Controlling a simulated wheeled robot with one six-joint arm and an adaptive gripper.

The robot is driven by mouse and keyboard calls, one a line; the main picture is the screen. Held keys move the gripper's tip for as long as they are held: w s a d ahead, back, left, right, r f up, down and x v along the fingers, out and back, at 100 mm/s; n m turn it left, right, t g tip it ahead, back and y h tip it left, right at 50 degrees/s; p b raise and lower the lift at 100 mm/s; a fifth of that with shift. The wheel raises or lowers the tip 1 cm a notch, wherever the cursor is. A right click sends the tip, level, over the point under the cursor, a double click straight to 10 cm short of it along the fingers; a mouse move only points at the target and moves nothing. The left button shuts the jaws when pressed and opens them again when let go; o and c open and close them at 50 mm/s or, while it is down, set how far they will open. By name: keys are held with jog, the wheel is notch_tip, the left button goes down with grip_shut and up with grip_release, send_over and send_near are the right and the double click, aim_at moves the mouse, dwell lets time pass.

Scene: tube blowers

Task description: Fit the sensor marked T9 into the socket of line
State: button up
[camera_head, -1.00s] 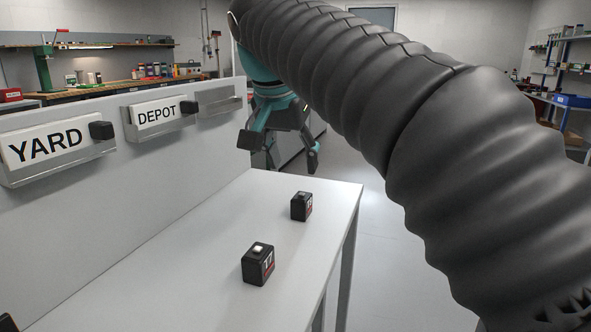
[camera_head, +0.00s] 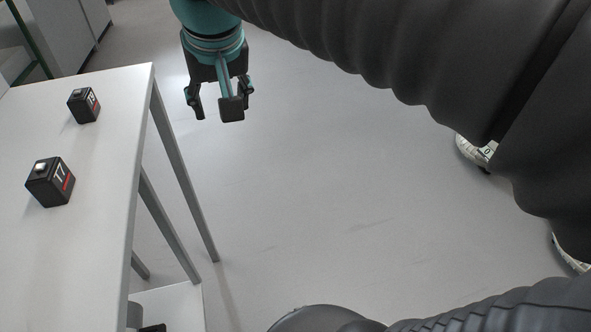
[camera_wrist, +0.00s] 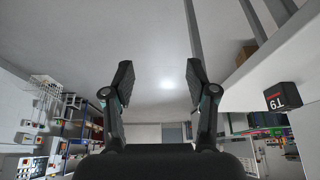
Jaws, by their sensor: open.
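A black cube sensor (camera_head: 84,105) stands on the white table (camera_head: 108,150) near its far end; its label is too small to read in the head view. My gripper (camera_head: 218,103) is open and empty over the floor, right of the table's far end. It also shows open in the wrist view (camera_wrist: 160,80). No socket is in view.
A grey cabinet (camera_head: 65,35) is at the top left. Shelving (camera_wrist: 75,115) shows in the wrist view.

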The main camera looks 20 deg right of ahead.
jog(key=s+d+f, duration=0.4)
jog(key=s+f, duration=0.1)
jog(key=f, duration=0.2)
jog(key=s+d+f, duration=0.5)
jog(key=s+f, duration=0.1)
jog(key=f, duration=0.2)
jog(key=shift+s+d+f+t, duration=0.15)
jog(key=shift+d+f+t, duration=0.15)
jog(key=shift+t, duration=0.1)
